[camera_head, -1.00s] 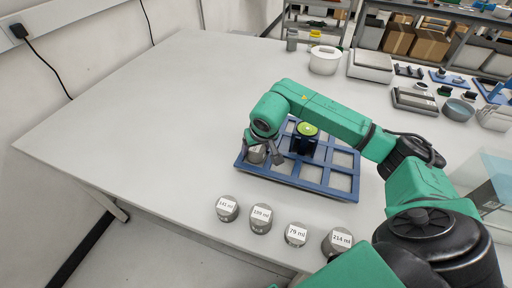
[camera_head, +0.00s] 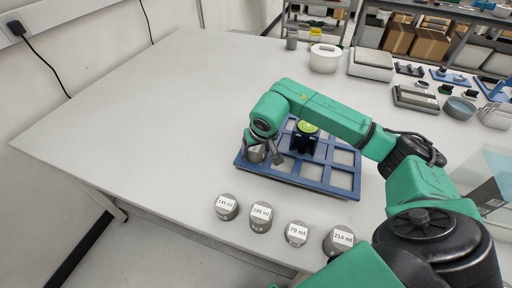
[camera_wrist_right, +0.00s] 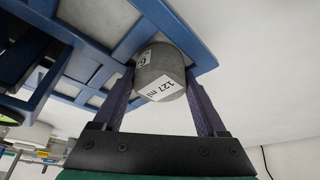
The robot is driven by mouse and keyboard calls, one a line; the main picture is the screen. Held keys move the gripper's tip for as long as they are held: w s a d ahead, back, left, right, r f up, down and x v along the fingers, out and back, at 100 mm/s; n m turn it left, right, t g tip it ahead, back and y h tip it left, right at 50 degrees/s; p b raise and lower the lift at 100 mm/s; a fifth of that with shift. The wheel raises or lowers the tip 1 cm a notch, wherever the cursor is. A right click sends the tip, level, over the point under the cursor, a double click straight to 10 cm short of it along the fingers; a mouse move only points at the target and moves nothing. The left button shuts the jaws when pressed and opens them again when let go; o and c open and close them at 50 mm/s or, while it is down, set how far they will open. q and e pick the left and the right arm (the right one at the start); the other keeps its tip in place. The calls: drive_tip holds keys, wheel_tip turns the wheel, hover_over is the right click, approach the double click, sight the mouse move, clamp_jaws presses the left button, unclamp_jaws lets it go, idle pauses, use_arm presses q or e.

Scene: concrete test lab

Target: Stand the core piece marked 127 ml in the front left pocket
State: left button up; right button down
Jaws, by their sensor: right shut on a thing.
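The core piece marked 127 ml (camera_wrist_right: 160,76) is a grey cylinder with white labels, held between the two fingers of my right gripper (camera_wrist_right: 166,88) in the right wrist view. In the head view, my right gripper (camera_head: 266,150) is over the front left corner of the blue tray (camera_head: 300,183). The core piece (camera_head: 256,154) partly shows there, at the front left pocket. The gripper hides part of it, and I cannot tell whether it touches the pocket floor. The blue tray frame (camera_wrist_right: 200,48) is close beside the piece in the wrist view. My left gripper is out of view.
Several grey core pieces stand along the front edge, including ones marked 79 ml (camera_head: 297,233) and 214 ml (camera_head: 338,241). A dark block with a round green top (camera_head: 307,127) stands at the tray's middle. The table's left side (camera_head: 130,120) is clear.

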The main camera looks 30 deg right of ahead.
drive_tip(key=shift+f+b, duration=0.3)
drive_tip(key=shift+b, duration=0.15)
idle(0.6)
unclamp_jaws()
drive_tip(key=shift+r, duration=0.15)
drive_tip(key=shift+r+p, duration=1.6)
drive_tip(key=shift+r, duration=0.8)
